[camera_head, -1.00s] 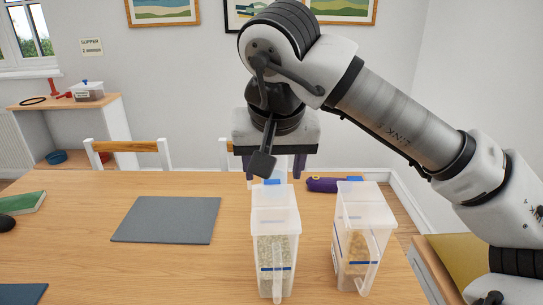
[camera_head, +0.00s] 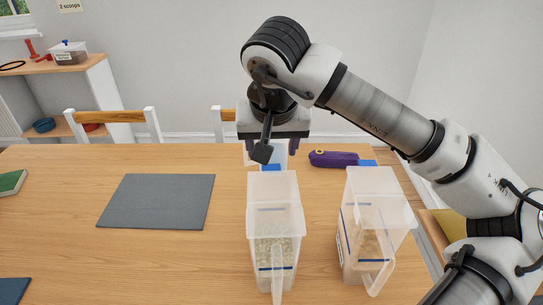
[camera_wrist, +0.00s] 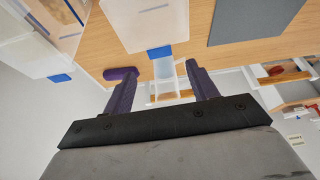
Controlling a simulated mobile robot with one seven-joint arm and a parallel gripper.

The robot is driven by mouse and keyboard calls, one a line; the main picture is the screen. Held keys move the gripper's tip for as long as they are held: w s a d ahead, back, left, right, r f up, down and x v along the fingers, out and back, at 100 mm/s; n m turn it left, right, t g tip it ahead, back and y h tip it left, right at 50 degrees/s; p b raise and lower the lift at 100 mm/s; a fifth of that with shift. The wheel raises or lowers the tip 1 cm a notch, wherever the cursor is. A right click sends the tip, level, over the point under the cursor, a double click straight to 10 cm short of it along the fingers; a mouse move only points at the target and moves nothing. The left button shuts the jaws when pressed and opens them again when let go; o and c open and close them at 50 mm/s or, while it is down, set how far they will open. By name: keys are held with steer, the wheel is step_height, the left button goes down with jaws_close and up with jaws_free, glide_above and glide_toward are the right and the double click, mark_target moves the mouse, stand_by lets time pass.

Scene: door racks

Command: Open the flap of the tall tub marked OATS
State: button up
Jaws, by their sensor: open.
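Two tall clear tubs stand side by side on the table. The left tub (camera_head: 275,225) holds pale flakes and has a blue tab (camera_head: 270,168) at the far edge of its top. The right tub (camera_head: 372,225) holds tan contents and also has a blue tab. I cannot read OATS on either. Both tops look closed. My gripper (camera_head: 267,151) is open and empty at the far side of the left tub. In the wrist view, the left tub's blue tab (camera_wrist: 159,52) lies ahead of the gap between my fingers (camera_wrist: 161,75), apart from them.
A pale translucent piece (camera_wrist: 164,68) shows beyond the tab. A purple object (camera_head: 334,159) lies behind the right tub. A grey mat (camera_head: 157,202) lies to the left. Chairs (camera_head: 112,122) stand beyond the table's far edge. The table between mat and left tub is clear.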

mark_target(271, 166)
steer(key=x, duration=0.5)
steer(key=shift+w+f, duration=0.15)
steer(key=shift+f, duration=0.15)
jaws_close()
